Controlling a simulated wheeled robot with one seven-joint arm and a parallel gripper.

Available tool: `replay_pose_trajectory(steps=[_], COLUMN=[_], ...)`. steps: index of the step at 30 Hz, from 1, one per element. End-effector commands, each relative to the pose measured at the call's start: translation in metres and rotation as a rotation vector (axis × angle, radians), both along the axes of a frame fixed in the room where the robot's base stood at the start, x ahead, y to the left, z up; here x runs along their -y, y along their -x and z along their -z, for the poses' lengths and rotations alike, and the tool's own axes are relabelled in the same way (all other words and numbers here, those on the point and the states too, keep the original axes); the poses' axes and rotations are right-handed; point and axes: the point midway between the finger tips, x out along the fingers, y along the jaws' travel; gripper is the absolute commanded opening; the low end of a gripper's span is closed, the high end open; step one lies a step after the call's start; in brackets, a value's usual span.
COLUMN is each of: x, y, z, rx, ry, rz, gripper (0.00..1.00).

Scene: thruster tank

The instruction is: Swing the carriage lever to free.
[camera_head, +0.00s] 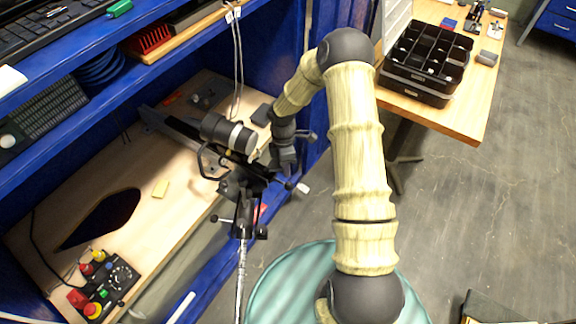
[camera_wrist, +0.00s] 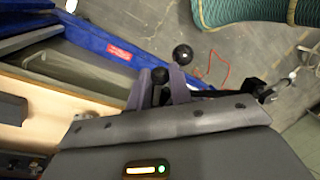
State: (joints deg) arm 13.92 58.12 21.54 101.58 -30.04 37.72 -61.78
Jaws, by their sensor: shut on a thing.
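The carriage (camera_head: 238,190) is a dark assembly on a rail at the bench's front edge, with a black-and-grey cylinder on it. My gripper (camera_head: 286,168) is at its right side, reaching down from my arm. In the wrist view my gripper's fingers (camera_wrist: 172,87) are closed around the carriage lever, whose dark round knob (camera_wrist: 160,75) shows at the fingers. A second dark ball (camera_wrist: 182,54) stands just beyond the fingers; I cannot tell what it belongs to. In the head view the lever's grip is hidden by my gripper.
A control box (camera_head: 105,287) with red and yellow buttons sits on the bench at lower left, near a dark opening (camera_head: 100,218) in the bench top. Cables hang behind the carriage. A wooden table (camera_head: 480,100) with black organiser trays (camera_head: 428,62) stands at upper right. Floor is open at right.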

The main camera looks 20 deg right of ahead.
Motion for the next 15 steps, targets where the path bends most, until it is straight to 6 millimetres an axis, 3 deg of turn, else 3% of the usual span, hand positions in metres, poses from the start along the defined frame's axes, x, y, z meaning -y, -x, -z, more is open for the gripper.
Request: replay_pose_trajectory(steps=[6, 7, 9, 15], x=[-0.0002, -0.0002, -0.0001, 0.0006], y=[-0.0005, -0.0005, -0.0004, -0.0002], z=[-0.0006, -0.0006, -0.0006, -0.0003], rx=[0.002, 0.002, 0.001, 0.001], ry=[-0.001, -0.001, -0.001, 0.000], rz=[0.001, 0.001, 0.002, 0.003], gripper=[0.00, 0.27, 0.41, 0.43])
